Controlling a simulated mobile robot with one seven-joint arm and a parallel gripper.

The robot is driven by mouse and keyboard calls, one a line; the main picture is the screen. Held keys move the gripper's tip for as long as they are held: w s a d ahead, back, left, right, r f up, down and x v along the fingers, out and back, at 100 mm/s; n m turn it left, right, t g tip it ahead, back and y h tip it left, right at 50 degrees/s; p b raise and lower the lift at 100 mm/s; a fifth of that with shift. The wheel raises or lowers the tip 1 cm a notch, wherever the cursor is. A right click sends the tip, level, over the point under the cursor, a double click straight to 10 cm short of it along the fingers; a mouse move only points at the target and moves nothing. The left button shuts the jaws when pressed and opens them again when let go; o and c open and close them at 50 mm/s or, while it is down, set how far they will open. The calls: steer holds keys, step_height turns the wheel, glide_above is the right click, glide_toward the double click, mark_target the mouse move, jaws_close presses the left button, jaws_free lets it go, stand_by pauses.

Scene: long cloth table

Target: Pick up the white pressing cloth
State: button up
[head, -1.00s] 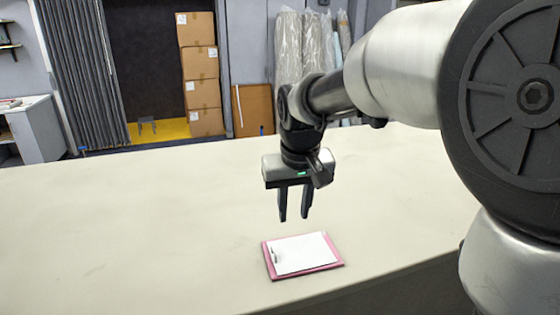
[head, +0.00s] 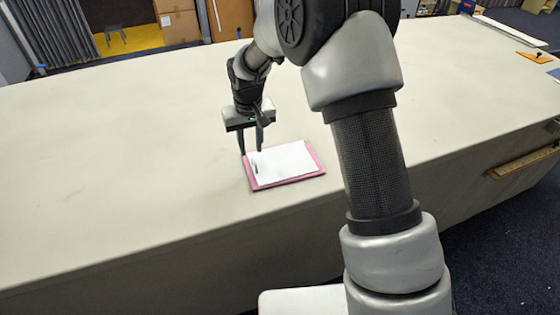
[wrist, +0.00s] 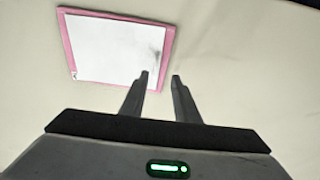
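A white flat rectangular sheet (head: 283,162) lies on a slightly larger pink board (head: 297,183) on the table near its front edge. They also show in the wrist view, the sheet (wrist: 112,48) with the pink board's border (wrist: 66,40) around it. I cannot tell whether the sheet is cloth or paper; no other white cloth is in view. My gripper (head: 250,153) points down, open and empty, over the sheet's left part in the head view. In the wrist view my fingertips (wrist: 160,76) are apart by the board's edge. Contact cannot be made out.
The long pale table (head: 120,140) is bare around the board. An orange triangular piece (head: 533,57) lies on its far right part. A wooden strip (head: 522,162) runs along the front side at right. Cardboard boxes (head: 177,20) stand behind the table.

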mark_target(254, 161)
steer(key=shift+w+d+f+p, duration=0.1)
steer(key=shift+w+f+p, duration=0.1)
steer(key=shift+f, duration=0.9)
steer(key=shift+w+d+f+p, duration=0.1)
steer(key=shift+w+f, duration=0.15)
steer(key=shift+f, duration=0.8)
steer(key=shift+w+d+f+p, duration=0.1)
steer(key=shift+w+f+p, duration=0.1)
steer(key=shift+f, duration=0.9)
jaws_close()
